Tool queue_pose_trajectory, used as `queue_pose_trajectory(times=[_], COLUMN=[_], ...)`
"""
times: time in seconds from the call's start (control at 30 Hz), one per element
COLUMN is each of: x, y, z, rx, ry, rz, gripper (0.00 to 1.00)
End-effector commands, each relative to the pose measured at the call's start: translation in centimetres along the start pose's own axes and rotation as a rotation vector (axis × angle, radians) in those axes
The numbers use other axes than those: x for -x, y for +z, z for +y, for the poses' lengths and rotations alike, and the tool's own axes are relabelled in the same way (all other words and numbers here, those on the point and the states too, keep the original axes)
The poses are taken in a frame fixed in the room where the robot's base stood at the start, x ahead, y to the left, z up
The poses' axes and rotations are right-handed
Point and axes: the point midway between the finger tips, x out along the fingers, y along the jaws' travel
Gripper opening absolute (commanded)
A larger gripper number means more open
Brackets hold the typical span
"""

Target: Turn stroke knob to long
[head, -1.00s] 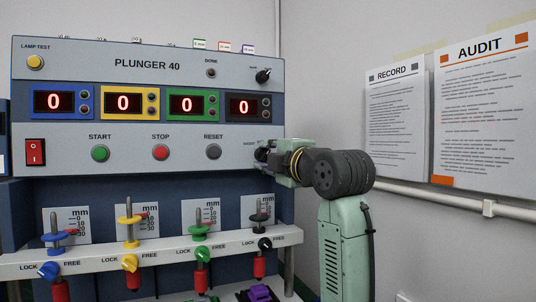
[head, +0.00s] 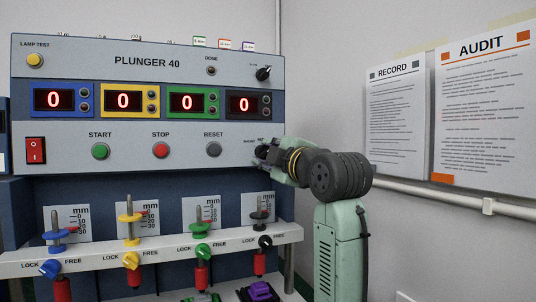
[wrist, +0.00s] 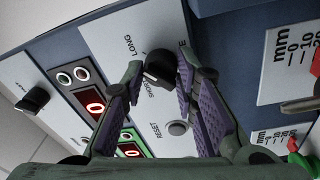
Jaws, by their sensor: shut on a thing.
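The black stroke knob (wrist: 160,66) sits on the grey panel face in the wrist view, between the words LONG and SHORT. A pale mark on its edge lies on the side toward SHORT. My gripper (wrist: 160,68) has its two purple-padded fingers on either side of the knob, and it is shut on it. In the head view my gripper (head: 273,157) is at the lower right corner of the control panel (head: 60,148), where it hides the knob. SHORT and another small label show just above it.
The RESET button (head: 213,149) is just left of my gripper, with STOP (head: 161,150) and START (head: 100,151) farther left. Another black knob (head: 263,73) is higher on the panel. Plungers with lock levers stand below. A wall pipe (head: 425,190) runs at right.

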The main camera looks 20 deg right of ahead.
Motion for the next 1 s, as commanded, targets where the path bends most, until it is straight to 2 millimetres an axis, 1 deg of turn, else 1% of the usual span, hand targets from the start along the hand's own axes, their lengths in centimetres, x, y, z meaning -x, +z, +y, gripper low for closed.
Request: queue_pose_trajectory(times=[0.07, 0.1, 0.37, 0.63, 0.73, 0.87, 1.0], x=[0.0, 0.0, 0.0, 0.0, 0.5, 2.3, 5.4], y=[0.1, 0.1, 0.1, 0.0, 0.0, 0.1, 0.1], z=[-0.2, -0.2, -0.1, -0.1, 0.0, 0.0, 0.0], rx=[-0.003, -0.002, -0.001, 0.000, 0.001, 0.002, 0.002], ry=[-0.004, -0.004, -0.002, -0.001, 0.000, 0.001, 0.001], rz=[0.000, 0.000, 0.000, 0.000, 0.000, 0.000, -0.002], gripper=[0.00, 0.29, 0.47, 0.47, 0.47, 0.47, 0.47])
